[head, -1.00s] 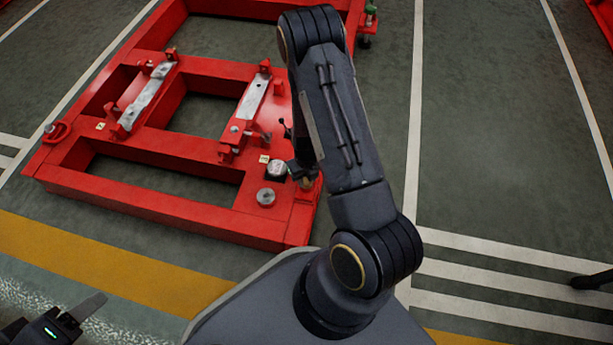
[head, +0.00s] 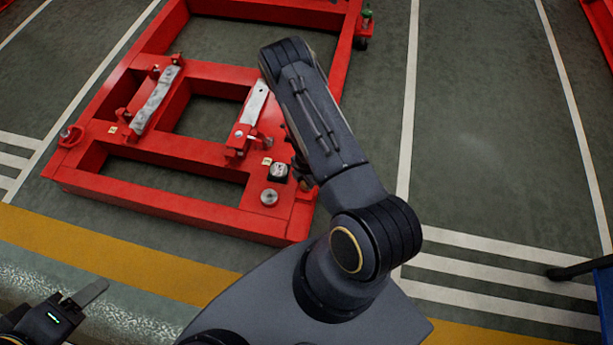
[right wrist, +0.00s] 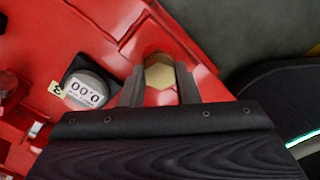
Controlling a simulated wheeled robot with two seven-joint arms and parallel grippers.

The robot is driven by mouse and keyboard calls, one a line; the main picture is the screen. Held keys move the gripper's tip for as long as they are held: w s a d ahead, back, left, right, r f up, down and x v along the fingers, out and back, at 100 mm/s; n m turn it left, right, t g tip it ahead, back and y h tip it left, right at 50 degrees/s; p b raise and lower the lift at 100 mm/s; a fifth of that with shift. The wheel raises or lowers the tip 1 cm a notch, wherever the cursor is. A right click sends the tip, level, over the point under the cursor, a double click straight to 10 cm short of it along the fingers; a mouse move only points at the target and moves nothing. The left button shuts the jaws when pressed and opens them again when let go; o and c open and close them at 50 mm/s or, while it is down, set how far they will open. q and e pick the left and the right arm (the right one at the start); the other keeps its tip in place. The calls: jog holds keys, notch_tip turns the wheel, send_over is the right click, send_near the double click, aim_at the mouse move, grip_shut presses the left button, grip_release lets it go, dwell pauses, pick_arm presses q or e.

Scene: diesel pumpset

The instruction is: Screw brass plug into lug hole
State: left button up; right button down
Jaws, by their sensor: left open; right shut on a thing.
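The brass plug (right wrist: 160,72) shows its hexagonal head between the fingers of my right gripper (right wrist: 158,90) in the right wrist view. That gripper is shut on it. The plug sits over a red part of the frame, the likely lug (right wrist: 203,80); the hole is hidden, so I cannot tell how deep the plug sits. In the head view my right arm reaches to the front right corner of the red frame (head: 160,207) and mostly hides the gripper. My left gripper (head: 78,298) is open and empty at the lower left, away from the frame.
A round metal fitting (head: 269,197) stands on the frame's corner. Grey brackets (head: 157,100) cross the frame. A blue object (head: 605,295) is at the right edge.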

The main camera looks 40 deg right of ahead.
jog(key=shift+s+a+m+p, duration=0.2)
jog(key=shift+m+p, duration=0.9)
jog(key=shift+p, duration=2)
jog(key=shift+f+b, duration=0.35)
jog(key=shift+b, duration=0.2)
jog(key=shift+r+m, duration=0.15)
jog(key=shift+m, duration=0.45)
jog(key=c, duration=1.2)
grip_release()
jog(key=shift+d, duration=0.1)
jog(key=shift+o, duration=0.9)
jog(key=shift+w, duration=0.1)
jog(key=shift+r, duration=0.15)
